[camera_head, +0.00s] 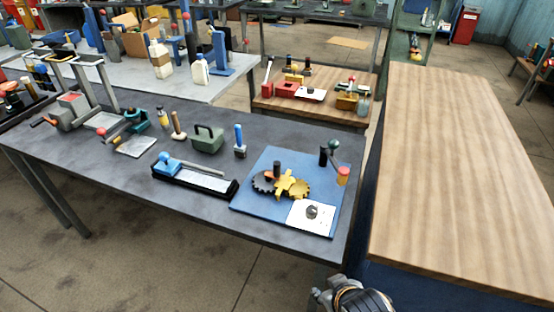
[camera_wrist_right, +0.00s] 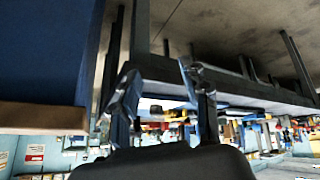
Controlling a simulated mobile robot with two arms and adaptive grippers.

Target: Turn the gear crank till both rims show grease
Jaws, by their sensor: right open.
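A blue board (camera_head: 252,208) lies at the right end of the dark grey table. It carries a dark gear (camera_head: 263,184) and a yellow gear (camera_head: 300,189), with a yellow piece between them. An upright black crank handle (camera_head: 277,168) stands over the dark gear. I cannot tell whether there is grease on the rims. My right gripper (camera_head: 322,296) is at the bottom of the head view, in front of the table and apart from the board. In the right wrist view its two fingers (camera_wrist_right: 160,88) are apart with nothing held between them. My left gripper is not in view.
A white card (camera_head: 302,222) with a dark round piece lies on the board's front corner. A wooden-topped bench (camera_head: 460,180) stands right.

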